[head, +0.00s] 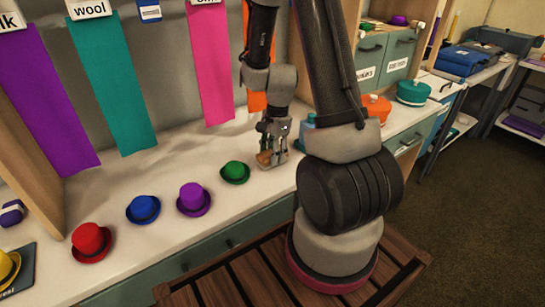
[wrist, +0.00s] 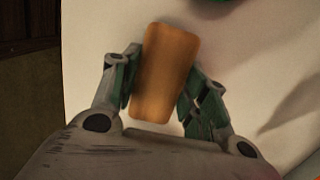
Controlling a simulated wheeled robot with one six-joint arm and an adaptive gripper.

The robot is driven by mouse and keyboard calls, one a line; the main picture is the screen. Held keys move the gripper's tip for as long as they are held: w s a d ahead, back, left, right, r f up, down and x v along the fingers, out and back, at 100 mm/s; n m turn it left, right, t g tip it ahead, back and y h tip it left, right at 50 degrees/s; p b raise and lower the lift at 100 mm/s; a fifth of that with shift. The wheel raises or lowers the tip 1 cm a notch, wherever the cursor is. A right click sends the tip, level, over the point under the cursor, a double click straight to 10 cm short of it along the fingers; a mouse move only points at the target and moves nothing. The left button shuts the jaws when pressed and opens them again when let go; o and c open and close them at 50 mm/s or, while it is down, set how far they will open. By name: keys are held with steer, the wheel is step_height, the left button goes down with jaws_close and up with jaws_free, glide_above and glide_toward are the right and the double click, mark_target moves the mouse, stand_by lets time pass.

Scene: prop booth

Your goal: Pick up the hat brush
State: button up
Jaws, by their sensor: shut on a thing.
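The hat brush (wrist: 165,75) shows in the wrist view as an orange-brown rounded block between the two fingers. My gripper (wrist: 163,85) is shut on it, with one finger along each side. In the head view my gripper (head: 272,150) is low over the white counter, right of the green hat, and a small tan part of the brush (head: 264,158) shows at the fingertips. The fingers hide the rest there. I cannot tell whether the brush touches the counter.
Red (head: 91,243), blue (head: 143,209), purple (head: 193,199) and green (head: 235,172) hats stand in a row on the counter (head: 150,255). A yellow hat (head: 9,268) is at the left edge. Orange (head: 376,108) and teal (head: 413,93) round items are behind my arm. Coloured cloth strips hang behind.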

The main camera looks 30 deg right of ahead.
step_height(320, 180, up, 10)
steer(key=shift+r, duration=0.1)
stand_by(0.4)
steer(key=o, duration=0.3)
steer(key=shift+w, duration=0.1)
steer(key=shift+c, duration=0.3)
